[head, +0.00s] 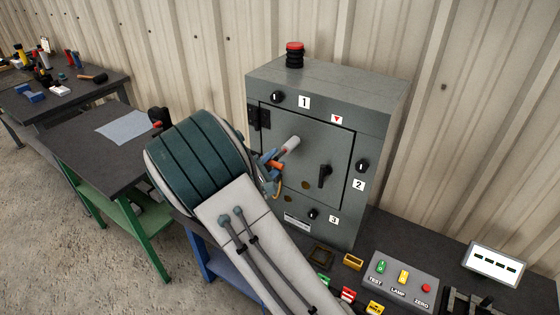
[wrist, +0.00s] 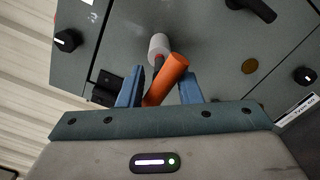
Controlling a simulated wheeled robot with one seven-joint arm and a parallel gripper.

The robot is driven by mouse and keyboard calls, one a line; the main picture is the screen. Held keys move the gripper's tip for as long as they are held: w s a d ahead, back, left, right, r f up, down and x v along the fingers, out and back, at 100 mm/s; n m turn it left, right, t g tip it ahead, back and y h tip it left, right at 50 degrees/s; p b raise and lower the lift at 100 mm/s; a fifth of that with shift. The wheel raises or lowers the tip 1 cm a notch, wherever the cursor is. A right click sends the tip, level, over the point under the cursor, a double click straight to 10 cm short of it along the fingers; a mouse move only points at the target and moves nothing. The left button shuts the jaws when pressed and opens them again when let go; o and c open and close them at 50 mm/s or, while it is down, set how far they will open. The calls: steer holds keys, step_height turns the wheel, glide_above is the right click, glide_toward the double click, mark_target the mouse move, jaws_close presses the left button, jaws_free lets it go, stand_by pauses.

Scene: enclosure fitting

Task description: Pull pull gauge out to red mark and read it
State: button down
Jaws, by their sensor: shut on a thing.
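The pull gauge stands out from the grey cabinet door. Its white cylindrical body (head: 290,145) shows just beyond my fingers, and in the wrist view (wrist: 158,45) too. Its orange crossbar handle (wrist: 166,80) lies tilted between my two blue fingers and also shows in the head view (head: 277,165). A small dark and reddish piece of the rod (wrist: 158,61) shows between body and handle; I cannot read any scale there. My gripper (head: 270,162) is shut on the orange handle. The handle's near end is partly hidden by the gripper housing in the wrist view.
The cabinet (head: 378,112) carries a black door handle (head: 324,176), knobs labelled 1, 2, 3 and a red-topped beacon (head: 295,54). A switch box (head: 401,282) and a white display (head: 493,263) sit on the bench at right. Side tables stand at left.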

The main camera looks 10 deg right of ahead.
steer(key=shift+s+a+f, duration=0.25)
steer(key=shift+s+a, duration=0.05)
steer(key=shift+a, duration=0.05)
steer(key=c, duration=1.2)
jaws_free()
steer(key=shift+s, duration=0.1)
steer(key=shift+o, duration=0.2)
steer(key=shift+s+a+r, duration=0.2)
steer(key=shift+a, duration=0.1)
steer(key=shift+w+d, duration=0.1)
steer(key=shift+d, duration=0.2)
steer(key=b+v, duration=0.3)
steer(key=v, duration=1.1)
steer(key=shift+a, duration=0.1)
